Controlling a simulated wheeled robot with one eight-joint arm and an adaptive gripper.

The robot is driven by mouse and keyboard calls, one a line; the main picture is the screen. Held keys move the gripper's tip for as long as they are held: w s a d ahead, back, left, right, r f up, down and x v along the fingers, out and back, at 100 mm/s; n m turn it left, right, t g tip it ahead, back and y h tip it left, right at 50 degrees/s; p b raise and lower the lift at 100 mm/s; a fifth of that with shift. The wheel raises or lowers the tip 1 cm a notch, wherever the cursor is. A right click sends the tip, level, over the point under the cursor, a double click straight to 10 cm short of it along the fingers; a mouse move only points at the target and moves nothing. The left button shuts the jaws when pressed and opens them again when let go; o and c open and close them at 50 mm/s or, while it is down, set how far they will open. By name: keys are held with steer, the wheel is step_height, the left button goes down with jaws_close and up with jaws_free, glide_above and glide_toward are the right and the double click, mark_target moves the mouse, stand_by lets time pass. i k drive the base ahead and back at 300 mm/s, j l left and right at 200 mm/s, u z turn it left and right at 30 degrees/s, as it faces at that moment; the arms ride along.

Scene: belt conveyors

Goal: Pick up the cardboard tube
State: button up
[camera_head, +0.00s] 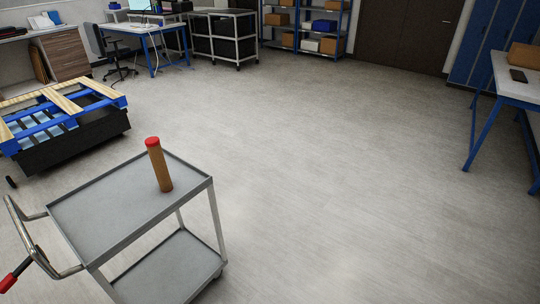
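The cardboard tube (160,168) is brown with a red cap on its upper end. It stands nearly upright on the top shelf of a grey metal cart (105,212), close to the shelf's right side. Nothing touches the tube apart from the shelf under it. The cart has a lower shelf and a bent metal handle at its left end. My gripper is not in this view.
A dark cart with blue frame and wooden slats (62,118) stands at the left. A blue-legged table (515,85) with a cardboard box stands at the right. Shelves and desks line the back. The grey floor (340,170) in the middle and right is clear.

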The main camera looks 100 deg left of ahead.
mark_target(153, 143)
steer(key=u, duration=2)
